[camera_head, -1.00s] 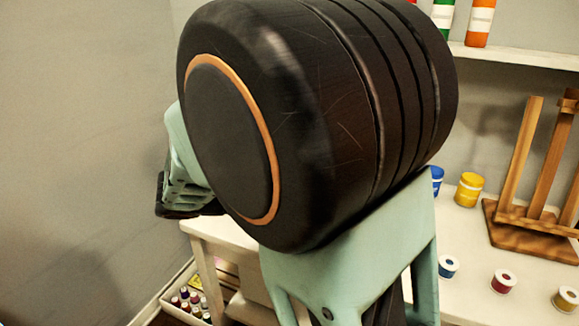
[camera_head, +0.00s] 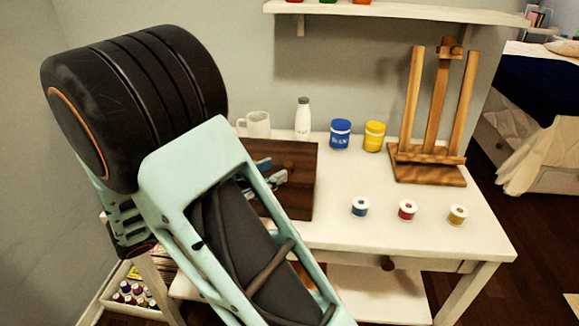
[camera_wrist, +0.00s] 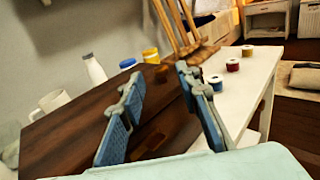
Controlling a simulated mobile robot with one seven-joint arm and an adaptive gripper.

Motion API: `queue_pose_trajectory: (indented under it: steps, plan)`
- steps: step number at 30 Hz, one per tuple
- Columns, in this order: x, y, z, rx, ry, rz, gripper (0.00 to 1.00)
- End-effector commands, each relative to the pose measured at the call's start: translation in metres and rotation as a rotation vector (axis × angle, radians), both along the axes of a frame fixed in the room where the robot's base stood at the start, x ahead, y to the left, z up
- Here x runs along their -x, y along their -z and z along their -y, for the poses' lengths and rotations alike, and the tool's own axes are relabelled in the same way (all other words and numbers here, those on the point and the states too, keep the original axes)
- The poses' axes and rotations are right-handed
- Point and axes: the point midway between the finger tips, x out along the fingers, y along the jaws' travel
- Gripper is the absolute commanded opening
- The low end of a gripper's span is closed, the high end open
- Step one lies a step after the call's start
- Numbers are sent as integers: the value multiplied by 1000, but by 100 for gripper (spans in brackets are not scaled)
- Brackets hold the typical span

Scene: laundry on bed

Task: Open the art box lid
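The art box (camera_head: 304,192) is a dark brown wooden box on the left part of the white table. Its top looks flat, and the lid appears shut. A small round brown knob or mark (camera_head: 288,165) shows on it. In the wrist view, the wooden top (camera_wrist: 65,138) fills the lower left and middle. My gripper (camera_wrist: 158,78) is open, with its two blue-grey fingers apart over the box and nothing between them. In the head view its fingers (camera_head: 270,176) show partly, close to the box; my arm hides the rest. I cannot tell whether they touch it.
Behind the box stand a white mug (camera_head: 258,125), a white bottle (camera_head: 303,118), a blue jar (camera_head: 340,135) and a yellow jar (camera_head: 374,136). A wooden easel (camera_head: 428,172) and three small paint pots (camera_head: 407,210) are to the right. A shelf (camera_head: 400,12) hangs above.

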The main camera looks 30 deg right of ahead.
Motion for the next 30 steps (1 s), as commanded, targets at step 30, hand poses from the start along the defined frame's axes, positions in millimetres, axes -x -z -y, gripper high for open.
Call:
queue_pose_trajectory:
  steps: [30]
  plan:
    - [-10,0,55,1,0,-2,0]
